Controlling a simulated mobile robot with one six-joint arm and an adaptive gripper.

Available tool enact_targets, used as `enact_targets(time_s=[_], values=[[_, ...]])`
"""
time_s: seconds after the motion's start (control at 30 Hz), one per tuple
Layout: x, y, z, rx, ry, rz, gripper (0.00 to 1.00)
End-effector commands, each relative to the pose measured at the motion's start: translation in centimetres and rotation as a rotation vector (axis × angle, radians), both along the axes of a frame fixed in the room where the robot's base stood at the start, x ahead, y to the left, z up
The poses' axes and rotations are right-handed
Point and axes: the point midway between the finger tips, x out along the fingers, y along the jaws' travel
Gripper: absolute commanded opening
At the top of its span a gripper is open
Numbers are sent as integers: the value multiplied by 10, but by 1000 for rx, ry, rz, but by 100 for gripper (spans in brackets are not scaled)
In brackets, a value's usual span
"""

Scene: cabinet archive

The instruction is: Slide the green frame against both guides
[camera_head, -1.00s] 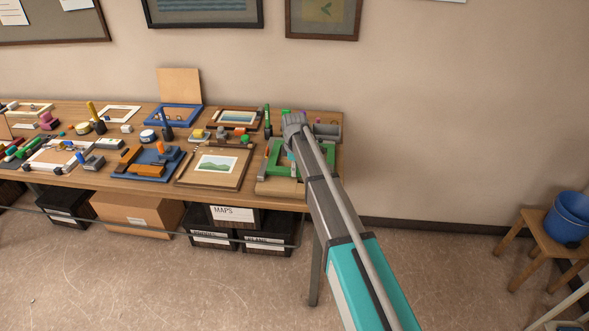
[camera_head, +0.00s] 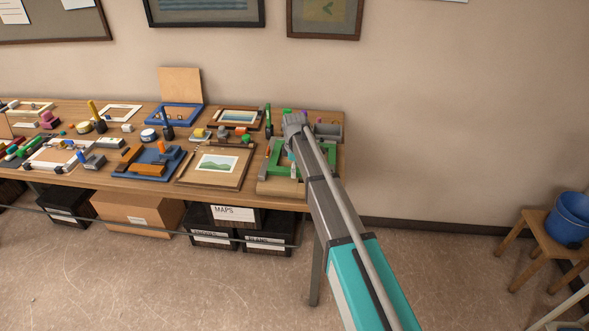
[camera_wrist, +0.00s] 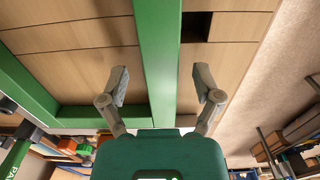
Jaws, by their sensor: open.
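The green frame (camera_head: 275,158) lies on a light wooden board (camera_head: 275,187) at the right end of the workbench. In the wrist view one green bar of the frame (camera_wrist: 157,50) runs between the two fingers of my gripper (camera_wrist: 160,84). The fingers are open, one on each side of the bar, with gaps between them and it. Another green bar (camera_wrist: 22,88) lies to the left. A grey block (camera_head: 262,170) sits by the frame's left side; I cannot tell whether it is a guide or touches the frame.
A board with a landscape picture (camera_head: 215,164) lies left of the green frame. A grey bin (camera_head: 328,131) stands behind it near the bench's right edge. Blue and orange parts (camera_head: 150,160) and other small items crowd the bench. The wall is behind.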

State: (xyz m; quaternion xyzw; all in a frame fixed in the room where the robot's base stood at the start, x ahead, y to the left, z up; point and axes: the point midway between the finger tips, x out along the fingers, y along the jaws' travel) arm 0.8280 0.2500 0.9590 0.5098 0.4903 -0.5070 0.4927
Motion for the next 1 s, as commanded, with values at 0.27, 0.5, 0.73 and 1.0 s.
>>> enact_targets(time_s=[0.27,0.5,0.73,1.0], values=[[0,-1,0,-1,1,0,82],[0,-1,2,-1,1,0,82],[0,-1,12,-1,0,0,82],[0,-1,26,-1,0,0,82]])
